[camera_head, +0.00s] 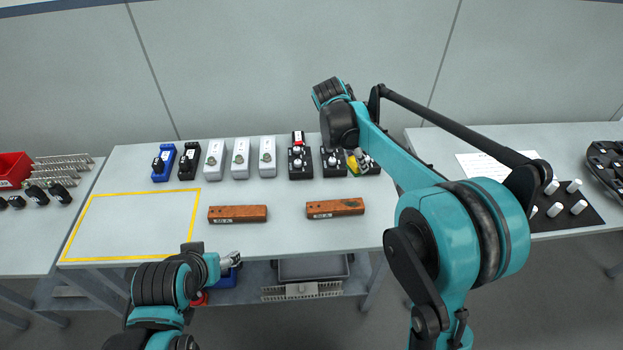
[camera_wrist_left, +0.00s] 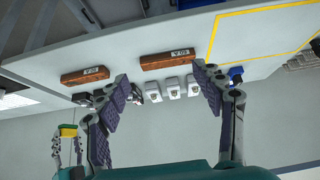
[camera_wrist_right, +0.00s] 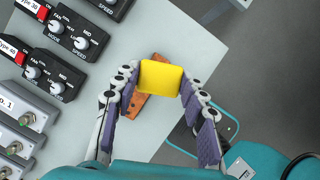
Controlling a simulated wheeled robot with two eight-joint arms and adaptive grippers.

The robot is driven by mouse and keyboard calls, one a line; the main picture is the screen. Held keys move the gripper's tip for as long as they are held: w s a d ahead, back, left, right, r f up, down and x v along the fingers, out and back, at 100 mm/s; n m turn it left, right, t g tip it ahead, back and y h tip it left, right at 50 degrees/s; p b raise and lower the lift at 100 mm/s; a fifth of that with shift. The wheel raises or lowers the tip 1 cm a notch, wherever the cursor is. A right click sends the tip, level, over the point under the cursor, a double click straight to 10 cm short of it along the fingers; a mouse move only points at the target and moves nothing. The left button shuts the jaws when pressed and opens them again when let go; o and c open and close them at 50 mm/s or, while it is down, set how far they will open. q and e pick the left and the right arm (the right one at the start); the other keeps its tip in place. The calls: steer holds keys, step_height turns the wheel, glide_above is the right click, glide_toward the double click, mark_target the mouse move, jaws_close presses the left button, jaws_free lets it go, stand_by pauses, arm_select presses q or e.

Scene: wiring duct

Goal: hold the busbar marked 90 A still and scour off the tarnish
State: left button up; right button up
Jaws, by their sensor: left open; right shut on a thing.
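Two brown busbars lie on the table, a left one (camera_head: 238,214) and a right one (camera_head: 335,208). Each has a small label, too small for me to read surely. Both show in the left wrist view, the right bar (camera_wrist_left: 86,76) and the left bar (camera_wrist_left: 166,58). My right gripper (camera_head: 358,161) is shut on a yellow block (camera_wrist_right: 160,78), held above the table behind the right bar. In the right wrist view the block partly hides a brown bar (camera_wrist_right: 135,104). My left gripper (camera_head: 232,259) is open and empty, low near the table's front edge, apart from both bars.
Several white boxes (camera_head: 240,158), blue and black clamps (camera_head: 164,162) and black knob units (camera_head: 300,163) line the back. A yellow outline (camera_head: 130,193) encloses bare table at left. A side table with a red bin (camera_head: 14,170) stands left; another with white cylinders stands right.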

arm_select(q)
steer(key=w+d+f+n+g+h, duration=0.1)
steer(key=w+d+n+g+h, duration=0.15)
steer(key=w+d+n, duration=0.45)
steer(key=w+d+f+n+g+h, duration=0.15)
steer(key=w+n+h, duration=0.25)
steer(key=w, duration=0.6)
steer(key=w+d+f+n+g+h, duration=0.1)
steer(key=w+d+f+n+h, duration=0.25)
steer(key=w, duration=0.25)
steer(key=n+g+h, duration=0.2)
steer(key=n+h, duration=0.1)
glide_toward(311, 207)
steer(key=shift+s+a+r, duration=0.1)
steer(key=shift+a+r, duration=0.7)
steer(key=shift+a, duration=0.05)
steer(key=shift+f+n, duration=0.25)
steer(key=shift+f, duration=0.4)
steer(key=shift+d+f+h, duration=0.1)
steer(key=shift+d+h, duration=0.15)
steer(key=shift+h, duration=0.05)
steer(key=x, duration=1.1)
steer(key=shift+d+f, duration=0.2)
steer(key=shift+d, duration=0.05)
